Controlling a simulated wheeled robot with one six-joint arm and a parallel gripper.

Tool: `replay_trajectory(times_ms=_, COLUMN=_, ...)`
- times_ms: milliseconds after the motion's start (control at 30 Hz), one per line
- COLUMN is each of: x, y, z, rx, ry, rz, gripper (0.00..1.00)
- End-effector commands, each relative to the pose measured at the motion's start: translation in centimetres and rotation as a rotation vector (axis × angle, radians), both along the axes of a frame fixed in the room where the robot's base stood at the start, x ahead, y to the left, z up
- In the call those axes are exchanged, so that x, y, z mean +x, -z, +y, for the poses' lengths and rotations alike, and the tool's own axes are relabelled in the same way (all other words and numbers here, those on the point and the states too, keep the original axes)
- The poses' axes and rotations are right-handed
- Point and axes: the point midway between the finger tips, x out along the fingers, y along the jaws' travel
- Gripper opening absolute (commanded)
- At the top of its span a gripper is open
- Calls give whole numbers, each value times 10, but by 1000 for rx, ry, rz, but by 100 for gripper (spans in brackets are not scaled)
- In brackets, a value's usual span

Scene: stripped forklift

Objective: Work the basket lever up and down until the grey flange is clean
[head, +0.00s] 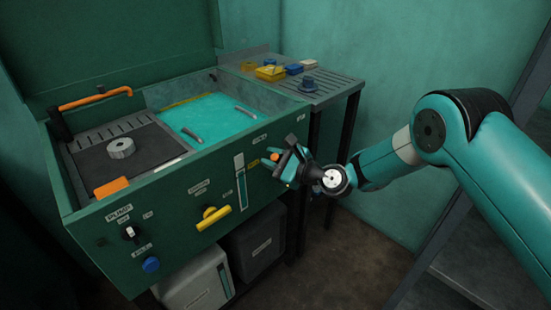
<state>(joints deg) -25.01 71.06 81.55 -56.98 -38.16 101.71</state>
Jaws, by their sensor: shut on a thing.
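A round grey flange (121,147) with a hole in its middle lies flat on a dark plate at the left of the open green washer (165,235). Whether dirt is on it is too small to tell. My gripper (277,159) is at the right end of the washer's front panel. It is shut on a small orange knob (275,157), which appears to be the end of the basket lever; the fingers hide the rest. The knob is beside a yellow label, right of the upright level gauge (240,182).
The bath (208,117) holds teal liquid with two grey handles. A yellow handle (213,215) and blue knob (151,264) stick out of the panel. Small parts lie on the side rack (340,88); bins (195,290) stand below.

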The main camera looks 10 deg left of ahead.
Motion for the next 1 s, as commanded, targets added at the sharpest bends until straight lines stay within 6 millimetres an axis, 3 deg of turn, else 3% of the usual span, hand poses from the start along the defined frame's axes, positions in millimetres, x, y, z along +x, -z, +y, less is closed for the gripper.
replay_trajectory(times_ms=433, x=-1, y=1, z=1, rx=-7, ry=-2, rz=-9, gripper=0)
replay_trajectory(times_ms=467, x=-1, y=1, z=1, rx=-7, ry=-2, rz=-9, gripper=28)
replay_trajectory(times_ms=567, x=-1, y=1, z=1, rx=-7, ry=-2, rz=-9, gripper=49)
replay_trajectory(times_ms=867, x=-1, y=1, z=-1, rx=-7, ry=0, rz=-8, gripper=49)
replay_trajectory(times_ms=1000, x=-5, y=1, z=-13, rx=-8, ry=1, rz=-6, gripper=49)
